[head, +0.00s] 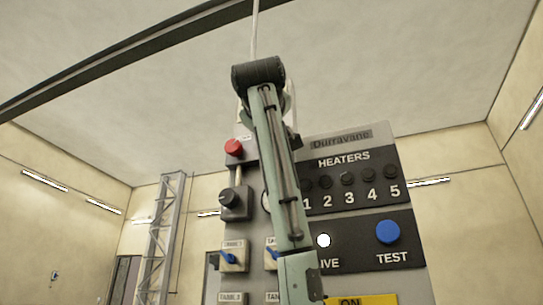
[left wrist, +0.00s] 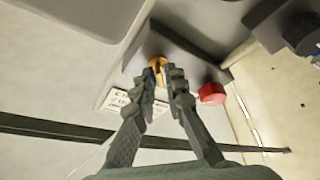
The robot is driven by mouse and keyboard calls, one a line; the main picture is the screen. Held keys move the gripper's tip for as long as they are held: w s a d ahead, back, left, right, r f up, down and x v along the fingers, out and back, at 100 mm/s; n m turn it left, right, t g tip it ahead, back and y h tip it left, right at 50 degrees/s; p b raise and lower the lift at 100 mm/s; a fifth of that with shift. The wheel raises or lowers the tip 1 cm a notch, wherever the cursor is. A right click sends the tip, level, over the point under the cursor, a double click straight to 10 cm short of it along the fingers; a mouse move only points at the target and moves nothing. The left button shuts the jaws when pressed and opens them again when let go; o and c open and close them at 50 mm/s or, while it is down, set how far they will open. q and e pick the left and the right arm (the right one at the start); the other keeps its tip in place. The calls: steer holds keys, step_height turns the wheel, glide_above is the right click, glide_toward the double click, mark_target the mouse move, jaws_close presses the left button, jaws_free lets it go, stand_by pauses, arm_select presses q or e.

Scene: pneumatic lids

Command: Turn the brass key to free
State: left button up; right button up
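The brass key (left wrist: 158,63) shows as a small yellow-gold piece on a dark mount on the grey panel, in the left wrist view. My left gripper (left wrist: 167,76) reaches up to it with its two fingertips a small gap apart. The key is just beyond the tips, nearer the left-hand finger, which partly covers it. Whether a finger touches it I cannot tell. In the head view my arm hides the key and the gripper. My right gripper is in neither view.
A red button (head: 234,147) is close to the key; it also shows in the left wrist view (left wrist: 212,94). A white label (left wrist: 122,101) is beside the key. A black knob (head: 230,199), blue-handled tank switches (head: 232,256) and a blue test button (head: 388,232) are lower down.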

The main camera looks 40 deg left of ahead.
arm_select(q)
steer(key=shift+o, duration=1)
steer(key=v, duration=1.2)
steer(key=shift+f, duration=0.1)
